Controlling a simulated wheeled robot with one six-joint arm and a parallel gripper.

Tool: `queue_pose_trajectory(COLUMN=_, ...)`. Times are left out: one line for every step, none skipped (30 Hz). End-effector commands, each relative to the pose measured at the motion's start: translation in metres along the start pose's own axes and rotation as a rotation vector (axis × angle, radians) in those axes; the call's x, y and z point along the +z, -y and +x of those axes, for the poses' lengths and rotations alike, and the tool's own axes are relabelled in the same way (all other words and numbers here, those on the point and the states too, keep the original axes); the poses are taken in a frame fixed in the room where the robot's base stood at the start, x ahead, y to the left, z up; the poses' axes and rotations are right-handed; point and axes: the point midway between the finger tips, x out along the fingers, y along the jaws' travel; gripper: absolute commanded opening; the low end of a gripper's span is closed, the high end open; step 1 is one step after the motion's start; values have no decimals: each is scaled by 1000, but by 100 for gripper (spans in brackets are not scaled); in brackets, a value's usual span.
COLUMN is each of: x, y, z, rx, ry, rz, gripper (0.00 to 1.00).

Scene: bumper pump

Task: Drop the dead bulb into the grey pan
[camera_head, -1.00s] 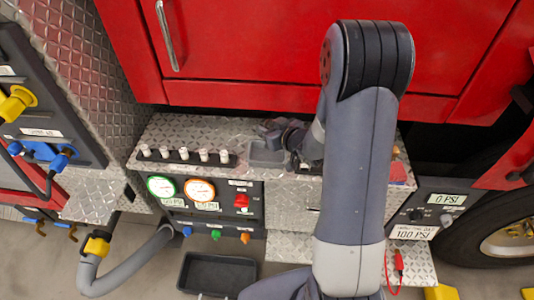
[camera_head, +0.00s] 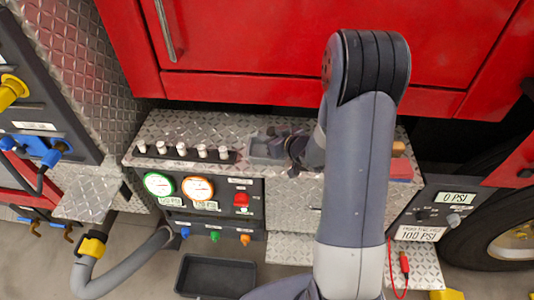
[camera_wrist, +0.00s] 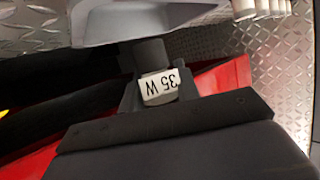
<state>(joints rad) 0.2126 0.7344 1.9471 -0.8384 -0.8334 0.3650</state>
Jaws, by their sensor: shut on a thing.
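My gripper (camera_wrist: 158,92) is shut on a bulb with a dark grey end (camera_wrist: 150,52) and a white label reading "35 W", upside down in the wrist view. The grey pan (camera_wrist: 125,25) lies just beyond the bulb's dark end in that view. I cannot tell whether they touch. In the head view the pan (camera_head: 262,157) sits on the diamond-plate ledge, right of the bulb rack. My arm hides part of the ledge, and the gripper is blurred there beside the pan.
A dark rack (camera_head: 184,154) holds several white bulbs on the ledge, left of the pan. A red thing (camera_head: 401,169) lies at the ledge's right end. The gauge panel (camera_head: 205,205) is below the ledge, and a dark tray (camera_head: 216,275) is on the floor. Red doors rise behind.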

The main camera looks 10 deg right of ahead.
Motion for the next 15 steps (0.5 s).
queue_pose_trajectory(x=-1, y=0, z=0, rx=0, ry=0, rz=0, gripper=8)
queue_pose_trajectory(x=0, y=0, z=0, rx=0, ry=0, rz=0, gripper=8)
queue_pose_trajectory(x=-1, y=0, z=0, rx=0, ry=0, rz=0, gripper=33)
queue_pose_trajectory(x=-1, y=0, z=0, rx=0, ry=0, rz=0, gripper=35)
queue_pose_trajectory(x=-1, y=0, z=0, rx=0, ry=0, rz=0, gripper=38)
queue_pose_trajectory(x=-1, y=0, z=0, rx=0, ry=0, rz=0, gripper=41)
queue_pose_trajectory(x=0, y=0, z=0, rx=0, ry=0, rz=0, gripper=44)
queue_pose_trajectory(x=0, y=0, z=0, rx=0, ry=0, rz=0, gripper=46)
queue_pose_trajectory(x=0, y=0, z=0, rx=0, ry=0, rz=0, gripper=49)
queue_pose_trajectory(x=0, y=0, z=0, rx=0, ry=0, rz=0, gripper=52)
queue_pose_trajectory(x=0, y=0, z=0, rx=0, ry=0, rz=0, gripper=54)
queue_pose_trajectory(x=0, y=0, z=0, rx=0, ry=0, rz=0, gripper=56)
queue_pose_trajectory(x=0, y=0, z=0, rx=0, ry=0, rz=0, gripper=56)
queue_pose_trajectory(x=0, y=0, z=0, rx=0, ry=0, rz=0, gripper=56)
queue_pose_trajectory(x=0, y=0, z=0, rx=0, ry=0, rz=0, gripper=56)
